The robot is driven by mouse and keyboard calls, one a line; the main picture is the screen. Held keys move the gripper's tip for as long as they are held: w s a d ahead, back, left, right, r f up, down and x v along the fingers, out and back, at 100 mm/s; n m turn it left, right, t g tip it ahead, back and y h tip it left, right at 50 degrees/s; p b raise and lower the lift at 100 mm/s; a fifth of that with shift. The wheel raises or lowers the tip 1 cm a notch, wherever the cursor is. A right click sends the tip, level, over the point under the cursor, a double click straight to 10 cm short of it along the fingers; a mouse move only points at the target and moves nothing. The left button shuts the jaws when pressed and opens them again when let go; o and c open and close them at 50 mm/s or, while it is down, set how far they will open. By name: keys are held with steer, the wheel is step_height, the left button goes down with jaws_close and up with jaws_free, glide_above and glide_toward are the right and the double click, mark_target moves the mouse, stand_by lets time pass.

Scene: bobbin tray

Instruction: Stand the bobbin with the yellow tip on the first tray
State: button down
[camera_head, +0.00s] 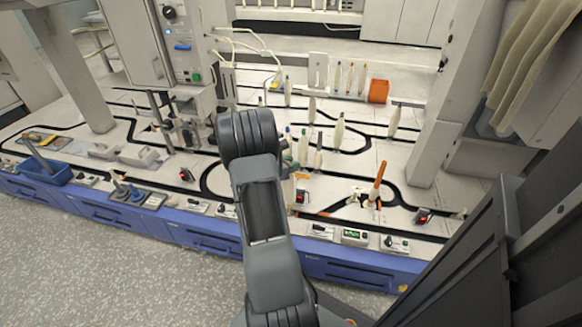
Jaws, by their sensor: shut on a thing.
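Several slim pale bobbins stand on the bench, among them one in the middle (339,131), one on the right (394,121) and one farther back (287,92). Some have coloured tips, but they are too small for me to tell which one is yellow. More bobbins (318,158) stand just right of my arm's big joint. I cannot make out which surface is the first tray. My gripper is not clearly visible; my own arm covers the place behind its upper joint, so what it holds is hidden.
An orange upright piece (378,182) stands at the right front. A machine with cables (180,50) and a white column (440,100) flank the bench. A blue bin (45,173) is far left.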

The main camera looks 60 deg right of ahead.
steer(key=f, duration=0.2)
steer(key=a+f, duration=0.1)
steer(key=shift+s+f+y, duration=0.2)
steer(key=shift+s+y, duration=0.1)
steer(key=shift+s, duration=0.05)
steer(key=shift+a+b, duration=0.2)
steer(key=shift+b, duration=0.2)
steer(key=shift+r, duration=0.1)
steer(key=shift+w+d+f, duration=0.15)
steer(key=shift+d+f, duration=0.3)
steer(key=w+d+p, duration=0.1)
steer(key=w+d, duration=0.1)
steer(key=w, duration=0.6)
steer(key=shift+r, duration=0.35)
stand_by(0.7)
stand_by(0.6)
steer(key=shift+w+a, duration=0.1)
steer(key=shift+w, duration=0.1)
